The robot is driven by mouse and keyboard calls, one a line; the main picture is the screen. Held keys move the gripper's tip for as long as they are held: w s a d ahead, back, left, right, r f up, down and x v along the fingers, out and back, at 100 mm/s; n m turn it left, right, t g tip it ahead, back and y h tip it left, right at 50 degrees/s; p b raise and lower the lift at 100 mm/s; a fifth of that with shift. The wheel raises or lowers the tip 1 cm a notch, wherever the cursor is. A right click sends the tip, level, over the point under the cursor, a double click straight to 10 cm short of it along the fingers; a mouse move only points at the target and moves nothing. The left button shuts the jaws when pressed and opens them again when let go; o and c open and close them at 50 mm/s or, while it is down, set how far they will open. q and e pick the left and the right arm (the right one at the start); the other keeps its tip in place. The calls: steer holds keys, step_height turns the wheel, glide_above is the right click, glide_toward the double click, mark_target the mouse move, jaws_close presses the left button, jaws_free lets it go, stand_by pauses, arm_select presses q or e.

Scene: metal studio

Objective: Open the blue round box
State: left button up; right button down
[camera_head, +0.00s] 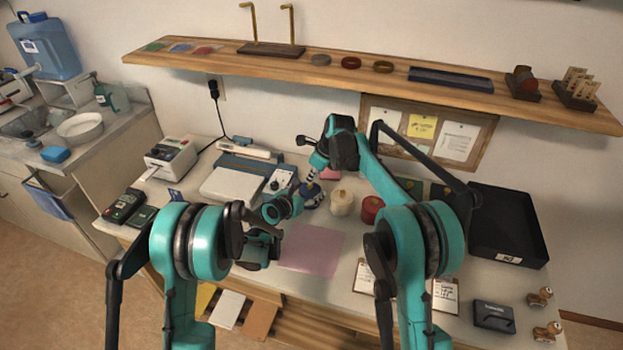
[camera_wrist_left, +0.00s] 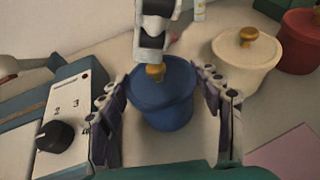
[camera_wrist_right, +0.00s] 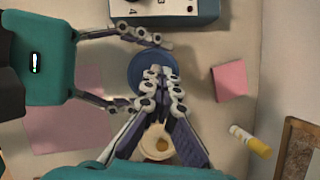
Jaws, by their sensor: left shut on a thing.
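The blue round box (camera_wrist_left: 165,115) stands on the table with its lid on and a gold knob (camera_wrist_left: 155,72) on top. It also shows from above in the right wrist view (camera_wrist_right: 140,72) and small in the head view (camera_head: 313,203). My left gripper (camera_wrist_left: 165,105) is shut on the box, one finger on each side of it. My right gripper (camera_wrist_right: 162,75) points down over the lid, its fingertips close together at the knob. In the right wrist view the fingers hide the knob, so I cannot tell whether they grip it.
A cream round box (camera_head: 342,202) and a red one (camera_head: 372,208) stand close by on the right. A device with a dial (camera_wrist_left: 68,115) is close on the left. A pink sheet (camera_head: 310,249) lies in front. A black tray (camera_head: 508,225) is at the far right.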

steer(key=shift+r+g+y, duration=0.3)
steer(key=shift+r+g, duration=0.05)
steer(key=shift+g, duration=0.05)
steer(key=c, duration=2.2)
jaws_free()
steer(key=o, duration=0.4)
steer(key=shift+r, duration=0.1)
steer(key=v, duration=1.1)
steer(key=shift+d+r, duration=0.15)
steer(key=shift+r, duration=0.25)
